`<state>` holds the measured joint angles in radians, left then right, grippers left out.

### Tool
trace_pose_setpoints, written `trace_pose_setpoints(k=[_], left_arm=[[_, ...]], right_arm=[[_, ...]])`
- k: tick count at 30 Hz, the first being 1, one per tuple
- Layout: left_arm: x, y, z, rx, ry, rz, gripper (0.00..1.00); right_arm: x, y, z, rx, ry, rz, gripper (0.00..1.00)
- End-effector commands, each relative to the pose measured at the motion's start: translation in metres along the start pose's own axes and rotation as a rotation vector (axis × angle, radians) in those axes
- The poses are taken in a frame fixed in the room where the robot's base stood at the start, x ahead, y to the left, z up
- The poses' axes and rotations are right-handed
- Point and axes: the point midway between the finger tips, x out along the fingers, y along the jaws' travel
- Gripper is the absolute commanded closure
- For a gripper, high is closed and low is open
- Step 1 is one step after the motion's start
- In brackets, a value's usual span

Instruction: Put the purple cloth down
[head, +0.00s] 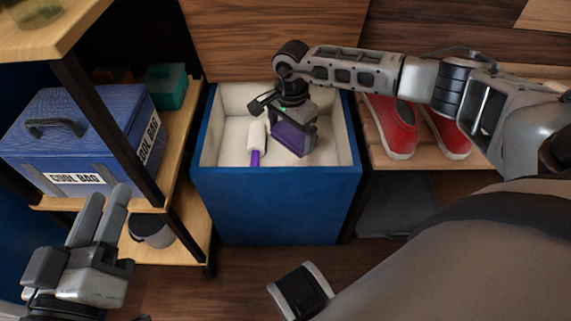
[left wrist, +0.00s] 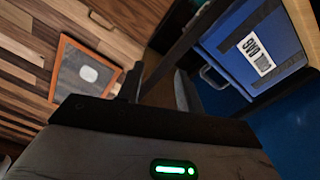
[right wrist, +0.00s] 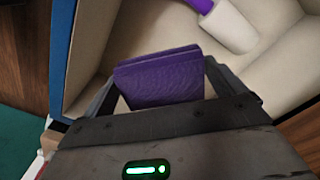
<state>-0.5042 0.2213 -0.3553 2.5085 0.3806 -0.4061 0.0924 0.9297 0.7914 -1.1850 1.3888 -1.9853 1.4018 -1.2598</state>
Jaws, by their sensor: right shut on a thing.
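The purple cloth (head: 292,138) is a folded block held in my right gripper (head: 293,132), inside the open blue box (head: 275,205) with a cream lining. In the right wrist view the cloth (right wrist: 158,78) sits between the two fingers, which are shut on it. I cannot tell whether the cloth touches the box floor. My left gripper (head: 97,215) is at the lower left, away from the box, with nothing seen in it.
A lint roller (head: 256,142) with a purple handle lies in the box, left of the cloth. A shelf with a blue cool bag (head: 80,135) and a green container (head: 166,87) stands left. Red shoes (head: 392,125) sit on a rack at right. The box's raised lid (head: 270,40) is behind.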

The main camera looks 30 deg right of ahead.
Motion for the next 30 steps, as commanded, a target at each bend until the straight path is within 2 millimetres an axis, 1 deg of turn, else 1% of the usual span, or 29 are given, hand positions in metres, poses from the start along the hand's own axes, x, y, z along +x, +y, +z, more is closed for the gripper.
trace_pose_setpoints(k=[1,6,9,11,13,18,21,23,30], left_arm=[[0.002,-0.001,-0.003,0.03,0.033,0.012,0.64],[0.008,0.001,-0.027,0.184,0.177,0.049,0.64],[0.009,0.004,-0.039,0.252,0.24,0.066,0.64],[0.009,0.005,-0.043,0.277,0.263,0.072,0.64],[0.01,0.007,-0.048,0.314,0.299,0.083,0.64],[0.007,0.017,-0.066,0.454,0.435,0.128,0.64],[0.005,0.022,-0.073,0.502,0.482,0.143,0.64],[0.005,0.023,-0.075,0.51,0.491,0.146,0.64],[0.005,0.024,-0.075,0.511,0.492,0.146,0.64]], right_arm=[[0.013,0.001,0.0,0.003,-0.001,0.004,0.24],[0.044,0.001,0.001,0.002,-0.001,0.004,0.24],[0.055,0.001,0.0,0.002,0.0,0.002,0.24],[0.059,0.0,0.0,0.002,0.0,0.001,0.24],[0.067,0.001,0.001,0.001,-0.001,0.003,0.24],[0.094,0.001,0.001,0.001,-0.001,0.003,0.24],[0.1,0.001,0.001,0.001,0.0,0.002,0.24],[0.1,0.001,0.001,0.0,0.0,0.001,0.24],[0.1,0.001,0.001,0.0,0.0,0.002,0.24]])
